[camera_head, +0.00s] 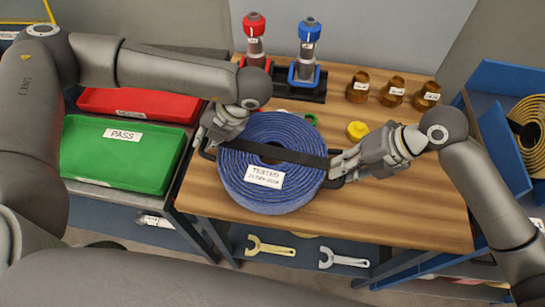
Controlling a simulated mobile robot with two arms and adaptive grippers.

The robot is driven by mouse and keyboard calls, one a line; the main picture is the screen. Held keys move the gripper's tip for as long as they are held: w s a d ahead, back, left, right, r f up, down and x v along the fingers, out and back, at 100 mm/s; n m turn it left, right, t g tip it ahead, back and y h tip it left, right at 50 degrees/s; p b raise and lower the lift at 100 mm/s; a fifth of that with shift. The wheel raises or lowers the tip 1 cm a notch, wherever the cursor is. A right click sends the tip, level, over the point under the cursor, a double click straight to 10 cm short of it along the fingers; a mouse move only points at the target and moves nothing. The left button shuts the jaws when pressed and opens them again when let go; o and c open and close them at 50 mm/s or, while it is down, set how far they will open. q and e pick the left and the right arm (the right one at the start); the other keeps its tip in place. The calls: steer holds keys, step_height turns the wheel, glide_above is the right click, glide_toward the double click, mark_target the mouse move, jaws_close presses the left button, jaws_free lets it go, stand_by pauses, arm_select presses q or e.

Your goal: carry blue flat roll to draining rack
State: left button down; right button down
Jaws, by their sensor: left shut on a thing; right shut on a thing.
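The blue flat roll (240,188) is a coiled blue hose with a black strap across it and a white tag on its front. It is above or on the wooden table, and I cannot tell whether it touches the top. My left gripper (213,143) is shut at its left side, at a dark handle. My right gripper (340,170) is shut at its right side, at the other end of the strap. The fingers partly hide the handles. I cannot make out a draining rack for certain; a blue rack (505,75) with a yellow coil (532,143) stands at the right.
The wooden table (420,220) is clear at front right. Red and blue fittings (254,40) stand in a black holder behind the roll. Several brown fittings (393,92) and a yellow cap (357,130) are behind right. Green (120,155) and red (140,103) trays are left.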

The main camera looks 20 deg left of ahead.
arm_select(q)
steer(key=shift+w+r, duration=0.15)
steer(key=shift+r, duration=0.15)
arm_select(e)
steer(key=shift+w+r, duration=0.15)
steer(key=shift+r, duration=0.15)
